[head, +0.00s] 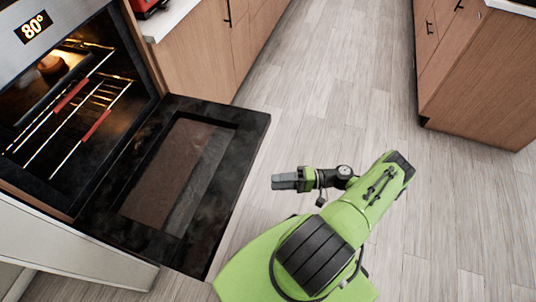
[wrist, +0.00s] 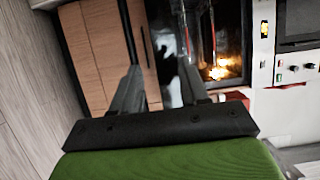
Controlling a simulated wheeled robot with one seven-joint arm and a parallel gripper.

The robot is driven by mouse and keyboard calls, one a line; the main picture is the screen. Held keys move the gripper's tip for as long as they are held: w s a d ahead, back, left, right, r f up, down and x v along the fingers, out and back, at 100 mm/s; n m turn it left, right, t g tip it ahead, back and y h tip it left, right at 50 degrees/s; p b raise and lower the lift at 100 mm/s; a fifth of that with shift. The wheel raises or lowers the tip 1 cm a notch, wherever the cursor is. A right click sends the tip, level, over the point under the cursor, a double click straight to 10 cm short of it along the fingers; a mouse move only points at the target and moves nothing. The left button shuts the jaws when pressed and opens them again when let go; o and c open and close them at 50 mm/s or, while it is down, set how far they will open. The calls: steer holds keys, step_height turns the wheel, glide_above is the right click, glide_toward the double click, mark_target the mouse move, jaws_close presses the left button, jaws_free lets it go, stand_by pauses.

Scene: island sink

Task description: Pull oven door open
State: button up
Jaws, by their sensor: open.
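The oven (head: 85,95) is at the left in the head view, its cavity lit and facing me. Its black oven door (head: 258,125) is folded down and lies about level in front of the cavity, with a glass window in its middle. My gripper (head: 276,181) is to the right of the door's outer edge, apart from it and empty. In the wrist view the two fingers of my gripper (wrist: 159,72) are spread, with nothing between them. The lit oven cavity (wrist: 222,55) also shows there, turned on its side. The door handle is hidden in the head view.
Inside the oven are racks (head: 75,110) with red front strips and a dish with food (head: 50,65). Wooden cabinets (head: 205,55) stand beyond the oven, and an island (head: 480,85) stands at the upper right. The wooden floor (head: 330,80) between them is clear.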

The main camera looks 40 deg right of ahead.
steer(key=w+a+r+n+g+h+p, duration=0.2)
steer(key=r+g+h, duration=0.1)
steer(key=r, duration=0.7)
steer(key=w+a+r+n+g+h+p, duration=0.1)
steer(key=a+r+n+g+h+p, duration=0.2)
steer(key=r, duration=0.7)
steer(key=w+a+r+g+h+p, duration=0.15)
steer(key=r+g+h, duration=0.25)
steer(key=r, duration=0.5)
steer(key=s+a+r+t+h+p, duration=0.2)
steer(key=s+r, duration=0.4)
steer(key=r, duration=0.3)
steer(key=s+a+r+n+t+h+p, duration=0.1)
steer(key=s+a+r+t+h+p, duration=0.2)
steer(key=s+r, duration=0.4)
step_height(320, 180, up, 3)
steer(key=shift+s+a+f+t, duration=0.1)
steer(key=shift+s+a+t, duration=0.15)
steer(key=shift+a+t, duration=0.4)
steer(key=shift+a, duration=0.2)
